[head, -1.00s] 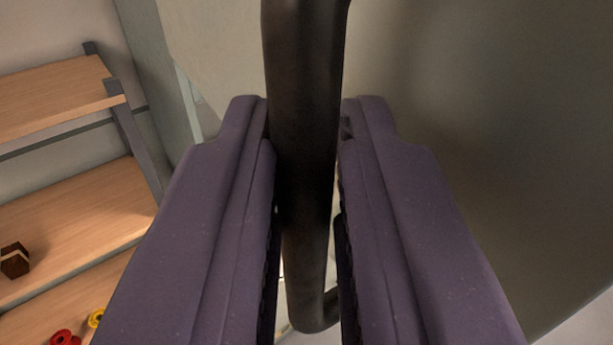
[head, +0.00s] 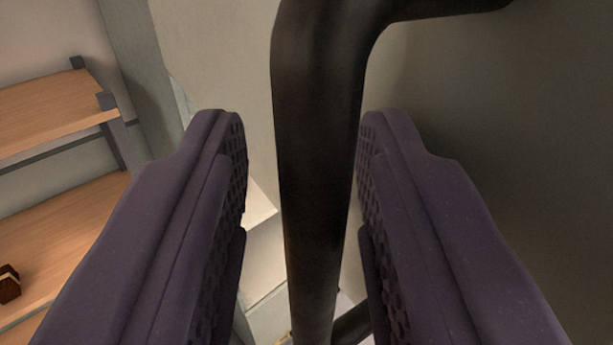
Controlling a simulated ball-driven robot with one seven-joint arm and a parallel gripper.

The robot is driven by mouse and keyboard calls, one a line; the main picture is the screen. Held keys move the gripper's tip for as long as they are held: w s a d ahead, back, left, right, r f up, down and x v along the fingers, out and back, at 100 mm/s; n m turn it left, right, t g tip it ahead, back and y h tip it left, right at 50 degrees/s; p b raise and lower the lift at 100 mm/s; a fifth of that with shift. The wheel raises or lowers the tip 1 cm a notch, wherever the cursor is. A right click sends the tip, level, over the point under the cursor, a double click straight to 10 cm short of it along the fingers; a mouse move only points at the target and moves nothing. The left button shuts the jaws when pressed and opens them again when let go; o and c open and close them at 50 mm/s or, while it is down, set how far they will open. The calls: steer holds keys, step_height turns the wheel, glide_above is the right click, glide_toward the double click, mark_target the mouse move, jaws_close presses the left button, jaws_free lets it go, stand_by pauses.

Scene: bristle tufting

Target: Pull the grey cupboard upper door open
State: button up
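A dark, round-bar handle (head: 318,160) runs upright through the middle of the head view. It bends right at the top toward the grey cupboard door (head: 480,90), which fills the right side. The lower end of the handle also bends toward the right. My gripper (head: 303,135) has its two dark purple fingers on either side of the bar. The fingers are apart, with a wide gap on the left and a narrower one on the right. The gripper is open and does not clasp the bar. The door stands at an angle; its hinge is not in view.
A shelf unit with wooden boards (head: 60,110) and grey posts stands at the left. A small dark brown block (head: 9,284) lies on a lower board. Pale box-like surfaces (head: 262,240) show below, between the fingers.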

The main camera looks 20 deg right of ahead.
steer(key=b+v, duration=0.2)
steer(key=v, duration=0.5)
steer(key=shift+s, duration=0.4)
steer(key=shift+a, duration=0.1)
